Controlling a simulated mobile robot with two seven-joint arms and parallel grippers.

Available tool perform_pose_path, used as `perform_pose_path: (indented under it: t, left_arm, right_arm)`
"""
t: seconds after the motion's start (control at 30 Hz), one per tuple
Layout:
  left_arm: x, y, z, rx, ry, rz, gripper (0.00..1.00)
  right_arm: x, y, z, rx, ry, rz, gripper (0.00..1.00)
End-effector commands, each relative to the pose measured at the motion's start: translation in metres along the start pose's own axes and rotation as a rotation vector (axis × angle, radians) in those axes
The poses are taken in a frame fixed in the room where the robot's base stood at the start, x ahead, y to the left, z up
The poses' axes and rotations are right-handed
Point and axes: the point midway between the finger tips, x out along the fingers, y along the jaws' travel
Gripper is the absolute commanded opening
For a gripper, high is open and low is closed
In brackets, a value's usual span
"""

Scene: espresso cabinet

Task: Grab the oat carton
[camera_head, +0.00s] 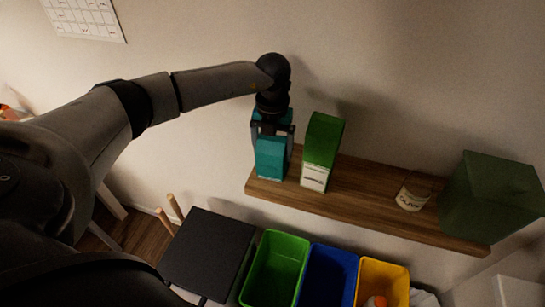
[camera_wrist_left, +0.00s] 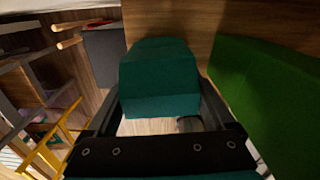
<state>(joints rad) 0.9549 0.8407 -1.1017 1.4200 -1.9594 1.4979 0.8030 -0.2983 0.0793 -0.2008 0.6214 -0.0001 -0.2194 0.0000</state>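A teal carton (camera_head: 270,158) stands upright at the left end of the wooden shelf. A green carton (camera_head: 321,150) with a pale label stands just right of it. I cannot read on either which one is oat. My left gripper (camera_head: 273,132) comes down from above over the teal carton, with one finger on each side of it. In the left wrist view the teal carton (camera_wrist_left: 158,80) lies between the fingers, and the green carton (camera_wrist_left: 265,100) is to the right, outside them. Whether the fingers press on the teal carton is not clear. My right gripper is not in view.
The wooden shelf (camera_head: 370,205) also bears a white cup (camera_head: 412,197) and a dark green box (camera_head: 490,195) on the right. Below are green (camera_head: 275,265), blue (camera_head: 328,275) and yellow (camera_head: 383,278) bins and a dark flat top (camera_head: 207,255). The wall is close behind.

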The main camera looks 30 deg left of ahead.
Motion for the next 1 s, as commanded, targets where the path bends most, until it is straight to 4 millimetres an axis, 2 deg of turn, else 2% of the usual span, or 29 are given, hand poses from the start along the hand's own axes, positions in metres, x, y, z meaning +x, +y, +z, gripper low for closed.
perform_pose_path:
  t: [0.07,0.4,0.77,0.87,1.0]
  left_arm:
    - [0.0,0.0,0.0,0.0,0.0,0.0,0.7]
    - [-0.001,0.0,0.0,0.0,-0.001,0.0,0.31]
    - [-0.005,0.0,0.001,0.0,-0.002,-0.001,0.3]
    - [-0.014,0.0,0.001,0.0,-0.003,-0.001,0.3]
    - [-0.037,-0.001,0.001,0.0,-0.005,-0.003,0.3]
  right_arm:
    - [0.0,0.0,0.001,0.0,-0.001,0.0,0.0]
    - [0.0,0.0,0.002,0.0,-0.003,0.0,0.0]
    - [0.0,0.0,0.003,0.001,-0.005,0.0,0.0]
    - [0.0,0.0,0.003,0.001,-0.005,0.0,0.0]
    - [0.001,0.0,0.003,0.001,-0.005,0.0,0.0]
